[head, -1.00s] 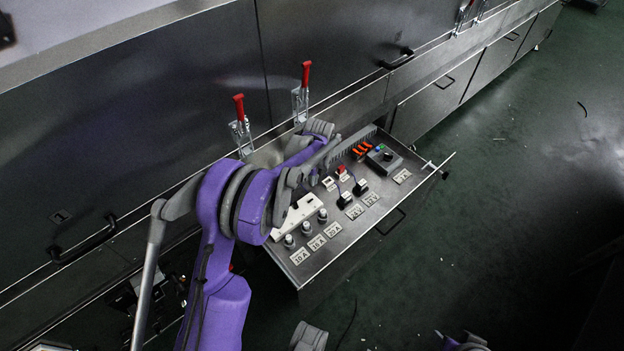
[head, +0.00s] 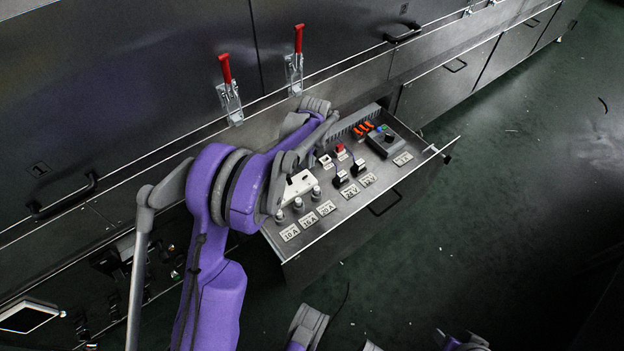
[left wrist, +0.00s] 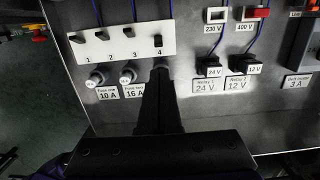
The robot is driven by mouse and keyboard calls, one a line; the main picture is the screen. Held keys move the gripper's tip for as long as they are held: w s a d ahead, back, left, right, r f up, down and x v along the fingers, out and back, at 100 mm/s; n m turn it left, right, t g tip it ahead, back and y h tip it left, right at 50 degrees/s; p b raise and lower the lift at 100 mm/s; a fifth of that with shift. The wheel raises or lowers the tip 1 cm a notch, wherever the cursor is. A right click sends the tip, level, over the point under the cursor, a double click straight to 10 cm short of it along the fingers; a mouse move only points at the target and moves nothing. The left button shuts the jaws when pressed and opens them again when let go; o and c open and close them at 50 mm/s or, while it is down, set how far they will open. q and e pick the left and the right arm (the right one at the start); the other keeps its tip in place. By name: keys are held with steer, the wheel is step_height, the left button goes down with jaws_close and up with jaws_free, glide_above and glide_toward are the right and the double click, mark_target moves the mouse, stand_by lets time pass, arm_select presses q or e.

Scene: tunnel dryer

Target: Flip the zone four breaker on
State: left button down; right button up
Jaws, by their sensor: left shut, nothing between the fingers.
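The breaker strip (left wrist: 122,44) is a white panel with dark switches numbered 1 to 4; part of it shows in the head view (head: 301,183). The zone four breaker (left wrist: 158,41) is its rightmost switch, and its lever looks different from the other three. My left gripper (left wrist: 163,82) is shut and empty, its fingertips just below breaker 4 and in front of the third fuse. I cannot tell whether they touch anything. In the head view my left arm covers part of the strip and the fingertips are hidden.
The open drawer (head: 345,208) also holds fuses (left wrist: 96,78), black relays (left wrist: 209,67), a red-topped 400 V block (left wrist: 256,12) and a grey box (head: 384,142). Red-handled clamps (head: 225,70) stand on the cabinet behind. The green floor in front is mostly clear.

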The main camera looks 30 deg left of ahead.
mark_target(309, 183)
arm_select(q)
steer(key=shift+f, duration=0.1)
steer(key=f+b, duration=0.1)
steer(key=f, duration=0.2)
steer(key=f+b, duration=0.1)
steer(key=f, duration=0.5)
steer(key=shift+w+a+f+b, duration=0.15)
steer(key=shift+a+f+b, duration=0.25)
steer(key=shift+w+a+r+p, duration=0.15)
steer(key=shift+a+r+p, duration=0.1)
steer(key=shift+a+p, duration=0.05)
